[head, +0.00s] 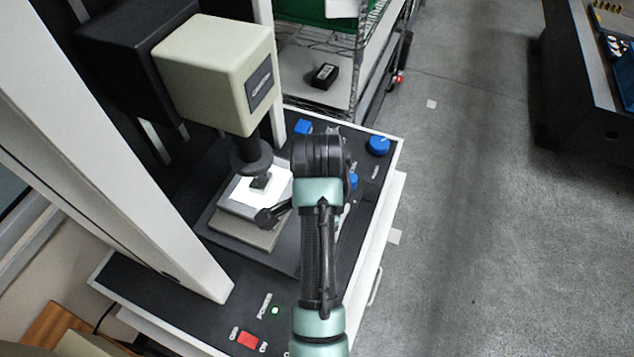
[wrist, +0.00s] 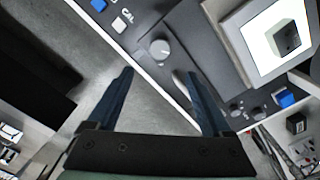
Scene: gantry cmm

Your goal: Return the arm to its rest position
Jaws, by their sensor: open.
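My arm reaches up the middle of the head view, over the right part of the measuring machine's black base (head: 262,282). Its black wrist end hides some of the panel there. In the wrist view my gripper (wrist: 160,75) shows two dark fingers spread wide apart, with nothing between them. The grey floor and the edge of the control panel lie beyond the fingers. A grey round knob (wrist: 160,50) is just past the fingertips. A small dark block (wrist: 287,38) sits on the bright stage at the upper right; the stage (head: 237,198) is left of my arm in the head view.
The cream machine head (head: 215,75) and its white column (head: 110,165) stand to the left. A blue knob (head: 378,146) sits at the base's far right corner. A wire shelf (head: 318,70) stands behind, and a dark bench (head: 585,75) at far right. Open floor (head: 480,220) lies right.

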